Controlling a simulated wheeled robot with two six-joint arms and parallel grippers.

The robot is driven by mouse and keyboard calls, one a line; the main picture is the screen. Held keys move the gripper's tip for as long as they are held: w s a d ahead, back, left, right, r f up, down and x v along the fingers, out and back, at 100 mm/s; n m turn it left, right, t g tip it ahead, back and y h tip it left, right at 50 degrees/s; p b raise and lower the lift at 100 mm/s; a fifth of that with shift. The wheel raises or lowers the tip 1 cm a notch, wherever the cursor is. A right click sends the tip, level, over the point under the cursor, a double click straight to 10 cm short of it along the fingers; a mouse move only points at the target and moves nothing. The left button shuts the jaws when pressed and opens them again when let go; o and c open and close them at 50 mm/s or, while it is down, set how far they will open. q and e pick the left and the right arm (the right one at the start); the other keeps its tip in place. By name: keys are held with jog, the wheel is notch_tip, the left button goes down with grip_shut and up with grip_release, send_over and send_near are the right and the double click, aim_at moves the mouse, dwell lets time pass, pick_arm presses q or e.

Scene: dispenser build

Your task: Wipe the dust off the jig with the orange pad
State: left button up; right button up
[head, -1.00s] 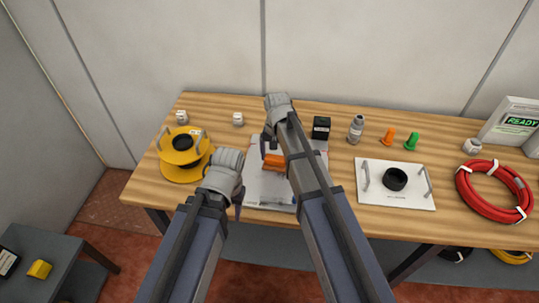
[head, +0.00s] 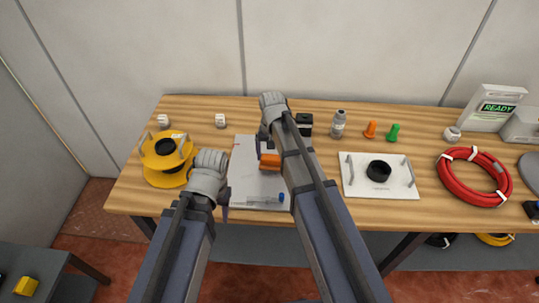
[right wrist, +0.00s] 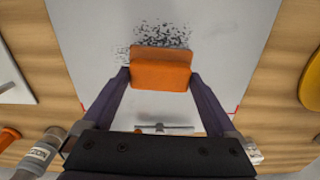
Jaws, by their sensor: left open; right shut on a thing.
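The jig is a pale grey plate (head: 250,182) on the wooden table, partly hidden under my right arm in the head view. Dark dust specks (right wrist: 150,32) lie on the plate beside and beyond the pad in the right wrist view. My right gripper (right wrist: 160,80) is shut on the orange pad (right wrist: 160,70), which is over the plate; it also shows in the head view (head: 269,161). I cannot tell if the pad touches the plate. My left gripper (head: 224,195) is open and empty, near the left front of the plate.
A yellow spool (head: 165,178) stands left. A black box (head: 304,122), grey bottle (head: 338,123), and orange (head: 370,129) and green (head: 392,132) pieces stand behind. A white plate with handles (head: 405,187) and red cable coil (head: 445,185) lie right.

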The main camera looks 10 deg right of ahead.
aim_at(280, 162)
jog(key=shift+s+d+f, duration=0.1)
jog(key=shift+s+d, duration=0.15)
jog(key=shift+d, duration=0.5)
jog(key=shift+s+d, duration=0.2)
jog(key=shift+d, duration=0.6)
jog(key=shift+s+d, duration=0.25)
jog(key=shift+d, duration=0.65)
jog(key=shift+s+d, duration=0.2)
jog(key=shift+d, duration=0.65)
jog(key=shift+s+a, duration=0.2)
jog(key=shift+s, duration=0.35)
jog(key=shift+s+a, duration=0.2)
jog(key=shift+s, duration=0.3)
jog(key=shift+s+f, duration=0.1)
jog(key=shift+s, duration=0.1)
jog(key=shift+c, duration=0.5)
jog(key=shift+a, duration=0.1)
jog(key=shift+a, duration=0.1)
jog(key=shift+w+a, duration=0.3)
jog(key=shift+a, duration=0.5)
jog(key=shift+w+a, duration=0.25)
jog(key=shift+a, duration=0.5)
